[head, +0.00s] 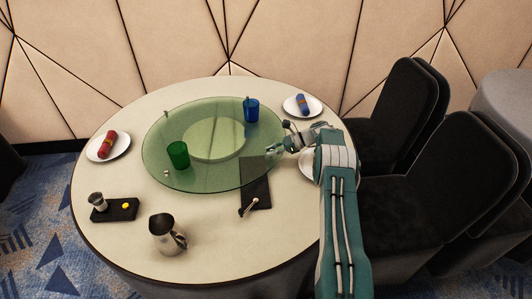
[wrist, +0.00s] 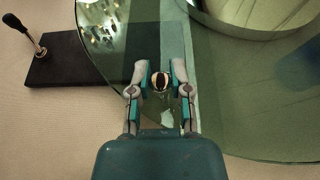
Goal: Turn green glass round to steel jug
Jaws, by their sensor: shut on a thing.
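The green glass (head: 178,155) stands upright on the left front part of the round see-through turntable (head: 215,182). The steel jug (head: 168,235) stands on the table, in front of the green glass and apart from the turntable. My gripper (head: 275,149) is at the turntable's right rim. In the wrist view my gripper (wrist: 160,88) has its fingers closed around a small round shiny knob (wrist: 160,80) at the glass edge. The knob's base is hard to make out. The green glass and jug are outside the wrist view.
A blue glass (head: 251,110) stands on the turntable's far right. A dark board (head: 256,188) with a small lever (head: 249,207) lies by the right rim, partly under the glass.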

